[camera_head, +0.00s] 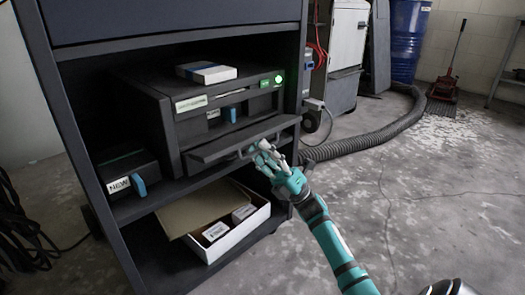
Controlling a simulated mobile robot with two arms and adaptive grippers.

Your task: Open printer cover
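The printer (150,110) is a dark box on the middle shelf of a dark cabinet, with a lit green button on its front right. Its front cover (235,142) is a dark flap with a handle. The flap hangs tilted outward below the front opening, where pale and blue parts show. My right gripper (265,152), teal and white, is at the right part of the cover's handle. The fingers overlap the handle, and I cannot tell whether they are closed around it. My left gripper is not in view.
A small white-topped box (206,72) lies on the printer. A dark device labelled NEW (128,180) stands to its left. An open carton (235,232) sits on the lower shelf. A thick grey hose (365,135) crosses the floor at right. The floor at right is mostly clear.

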